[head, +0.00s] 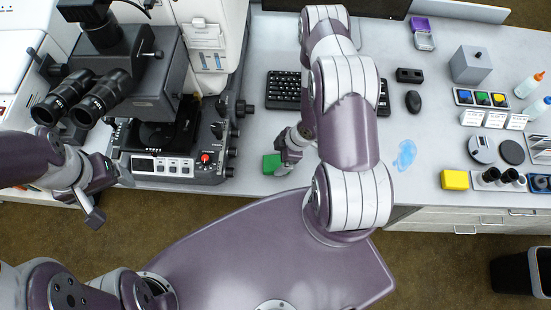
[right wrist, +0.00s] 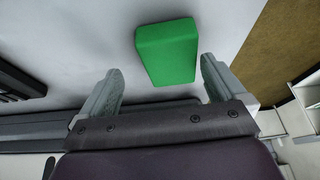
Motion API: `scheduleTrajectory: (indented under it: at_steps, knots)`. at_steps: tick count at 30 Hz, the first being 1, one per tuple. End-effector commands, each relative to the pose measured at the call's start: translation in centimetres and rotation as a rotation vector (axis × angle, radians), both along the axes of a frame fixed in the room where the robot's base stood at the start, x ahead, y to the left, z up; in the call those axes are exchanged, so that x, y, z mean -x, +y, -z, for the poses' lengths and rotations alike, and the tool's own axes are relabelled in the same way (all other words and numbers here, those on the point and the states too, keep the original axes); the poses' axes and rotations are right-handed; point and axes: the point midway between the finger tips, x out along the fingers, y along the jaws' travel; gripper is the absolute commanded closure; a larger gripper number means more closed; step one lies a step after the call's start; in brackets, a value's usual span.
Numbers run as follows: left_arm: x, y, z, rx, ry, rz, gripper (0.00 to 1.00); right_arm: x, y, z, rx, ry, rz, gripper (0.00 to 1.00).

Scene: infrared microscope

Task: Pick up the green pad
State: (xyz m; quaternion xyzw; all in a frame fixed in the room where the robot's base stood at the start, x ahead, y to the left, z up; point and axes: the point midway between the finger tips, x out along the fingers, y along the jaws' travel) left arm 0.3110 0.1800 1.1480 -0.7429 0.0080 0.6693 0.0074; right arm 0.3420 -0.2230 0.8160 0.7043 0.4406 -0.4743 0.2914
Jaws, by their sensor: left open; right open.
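The green pad (head: 271,163) is a small block on the white bench near its front edge, to the right of the microscope in the head view. In the right wrist view the green pad (right wrist: 167,52) lies just beyond the fingertips, between their lines, apart from both. My right gripper (right wrist: 160,78) is open and empty; in the head view the right gripper (head: 281,160) is at the pad's right side and hides part of it. My left gripper (head: 97,200) is open and empty, in front of the microscope at the far left.
The microscope (head: 165,130) with its control base stands left of the pad. A black keyboard (head: 284,90) lies behind my right arm. A mouse (head: 413,101), a blue patch (head: 405,154) and a yellow block (head: 455,180) are to the right. The bench's front edge is close to the pad.

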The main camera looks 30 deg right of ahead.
Motion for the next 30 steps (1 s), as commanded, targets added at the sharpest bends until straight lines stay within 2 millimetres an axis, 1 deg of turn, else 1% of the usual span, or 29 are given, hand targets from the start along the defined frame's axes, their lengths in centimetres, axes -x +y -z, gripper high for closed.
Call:
scheduleTrajectory:
  at_steps: [1, 3, 6, 10, 11, 12, 14, 15, 16, 26, 30]
  knots:
    - [0.0, 0.0, -0.2, 0.0, -0.001, 0.0, 0.16, 0.2, 0.5, 1.2, -0.004, 0.007, -0.001, 0.06]
    - [0.1, 0.0, -0.2, 0.0, 0.001, 0.0, 0.16, 0.0, 0.8, 2.1, -0.002, 0.007, -0.001, 0.06]
    - [0.1, 0.0, -0.2, 0.0, 0.001, 0.0, 0.16, -0.1, 0.9, 2.6, -0.002, 0.006, 0.0, 0.06]
    - [0.0, 0.0, -0.2, 0.0, 0.0, 0.0, 0.16, -0.1, 0.9, 2.6, -0.002, 0.006, 0.001, 0.06]
    - [0.0, 0.0, -0.2, 0.0, 0.0, 0.0, 0.16, -0.1, 0.9, 2.6, -0.002, 0.006, 0.001, 0.1]
    - [0.0, 0.0, -0.2, 0.0, 0.0, 0.0, 0.16, -0.1, 0.9, 2.5, -0.002, 0.006, 0.001, 0.23]
    - [0.0, 0.0, -0.2, 0.0, 0.0, 0.0, 0.16, -0.1, 0.9, 2.5, -0.002, 0.006, 0.001, 0.42]
    - [0.0, 0.0, -0.2, 0.0, 0.0, 0.0, 0.16, -0.1, 0.9, 2.5, -0.002, 0.006, 0.0, 0.55]
    - [0.0, 0.0, -0.2, 0.0, 0.0, 0.0, 0.16, -0.1, 0.9, 2.5, -0.002, 0.006, 0.0, 0.61]
    - [0.0, 0.0, -0.2, 0.0, 0.0, 0.0, 0.16, -0.1, 0.9, 2.4, -0.002, 0.006, 0.001, 0.61]
    - [0.0, 0.0, 0.1, 0.0, 0.0, 0.0, 0.16, -0.2, 0.8, 1.8, -0.001, 0.005, 0.001, 0.61]
